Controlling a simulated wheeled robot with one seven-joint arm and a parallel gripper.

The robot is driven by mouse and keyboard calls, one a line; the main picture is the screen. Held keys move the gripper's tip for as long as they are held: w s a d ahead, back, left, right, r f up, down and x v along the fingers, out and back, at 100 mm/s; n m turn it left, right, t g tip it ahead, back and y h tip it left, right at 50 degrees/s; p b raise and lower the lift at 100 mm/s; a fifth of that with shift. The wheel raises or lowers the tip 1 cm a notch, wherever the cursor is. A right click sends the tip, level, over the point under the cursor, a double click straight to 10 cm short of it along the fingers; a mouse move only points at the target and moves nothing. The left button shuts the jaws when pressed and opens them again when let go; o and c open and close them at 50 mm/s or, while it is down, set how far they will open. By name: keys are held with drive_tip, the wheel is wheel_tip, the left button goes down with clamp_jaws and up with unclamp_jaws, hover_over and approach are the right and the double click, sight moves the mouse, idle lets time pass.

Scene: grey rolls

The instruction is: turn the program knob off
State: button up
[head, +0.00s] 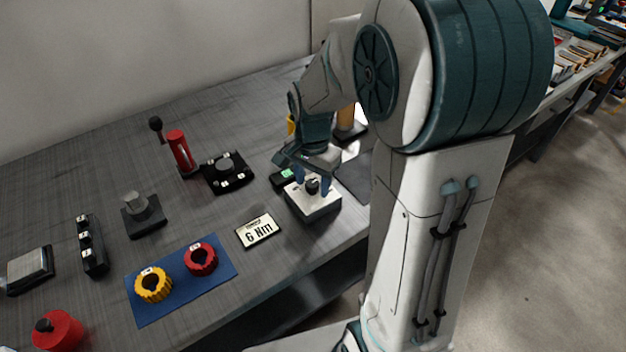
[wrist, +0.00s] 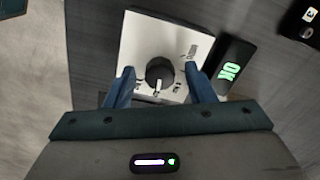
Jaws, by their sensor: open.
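The program knob (wrist: 160,73) is a dark round knob with a white pointer mark, on top of a white box (wrist: 140,35). In the head view the knob (head: 312,186) and box (head: 316,206) are near the table's front edge, below my arm. My gripper (wrist: 162,84) is open, with one blue finger on each side of the knob. Gaps show between the fingers and the knob in the wrist view. The pointer mark faces the bottom of the wrist view. Small labels are printed around the knob, too small to read.
A small display reading OK (wrist: 231,66) stands right beside the box. A "6 Nm" sign (head: 258,231) lies to its left. A black dial unit (head: 228,172), a red lever device (head: 181,152) and a blue mat (head: 190,302) with yellow and red rings are farther left.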

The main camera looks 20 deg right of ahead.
drive_tip(key=shift+c, duration=0.2)
drive_tip(key=c, duration=0.9)
drive_tip(key=shift+n, duration=0.4)
drive_tip(key=n, duration=0.3)
drive_tip(key=shift+n, duration=0.4)
drive_tip(key=n, duration=0.3)
drive_tip(key=shift+n+p, duration=0.3)
drive_tip(key=n, duration=0.3)
drive_tip(key=shift+n+p, duration=0.4)
drive_tip(key=shift+n, duration=1.8)
